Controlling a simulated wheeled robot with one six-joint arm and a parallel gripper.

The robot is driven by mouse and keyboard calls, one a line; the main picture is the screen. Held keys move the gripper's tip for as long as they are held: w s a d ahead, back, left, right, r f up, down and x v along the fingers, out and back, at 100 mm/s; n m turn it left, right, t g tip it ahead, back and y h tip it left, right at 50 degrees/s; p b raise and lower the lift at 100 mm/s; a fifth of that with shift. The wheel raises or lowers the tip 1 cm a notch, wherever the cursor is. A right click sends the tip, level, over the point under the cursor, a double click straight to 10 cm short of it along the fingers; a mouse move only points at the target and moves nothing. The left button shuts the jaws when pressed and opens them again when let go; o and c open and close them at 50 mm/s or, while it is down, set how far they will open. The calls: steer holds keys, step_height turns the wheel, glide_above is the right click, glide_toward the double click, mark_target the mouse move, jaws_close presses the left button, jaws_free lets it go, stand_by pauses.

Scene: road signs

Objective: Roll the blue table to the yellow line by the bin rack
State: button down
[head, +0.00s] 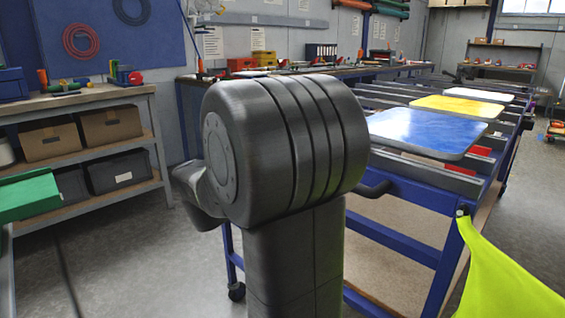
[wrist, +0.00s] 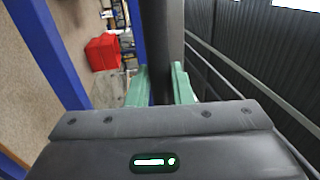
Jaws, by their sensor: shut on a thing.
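The blue table (head: 395,240) is a blue steel frame on castors with grey slats on top, standing right of and behind my arm in the head view. A blue sign plate (head: 425,131), a yellow one (head: 450,105) and a white one (head: 479,94) lie on it. A dark handle (head: 376,188) shows at its near end. In the wrist view my gripper (wrist: 159,92), with green pads, is shut on the table's dark handle bar (wrist: 161,55). My arm hides the gripper in the head view. I see no yellow line.
A shelf with brown bins (head: 110,125) stands at left. A far rack (head: 502,62) with small bins stands at the back right. A yellow vest (head: 507,272) hangs from the table's near right corner. Open grey floor (head: 525,205) lies right of the table.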

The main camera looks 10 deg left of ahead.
steer(key=shift+a+r, duration=0.15)
steer(key=shift+r, duration=0.2)
steer(key=c, duration=1.5)
jaws_free()
steer(key=shift+o, duration=0.8)
steer(key=shift+f, duration=0.15)
steer(key=p+v, duration=0.2)
steer(key=v, duration=1.2)
steer(key=shift+w, duration=0.15)
steer(key=b+x, duration=0.2)
steer(key=x, duration=1.2)
steer(key=shift+s+f, duration=0.1)
steer(key=shift+s, duration=0.1)
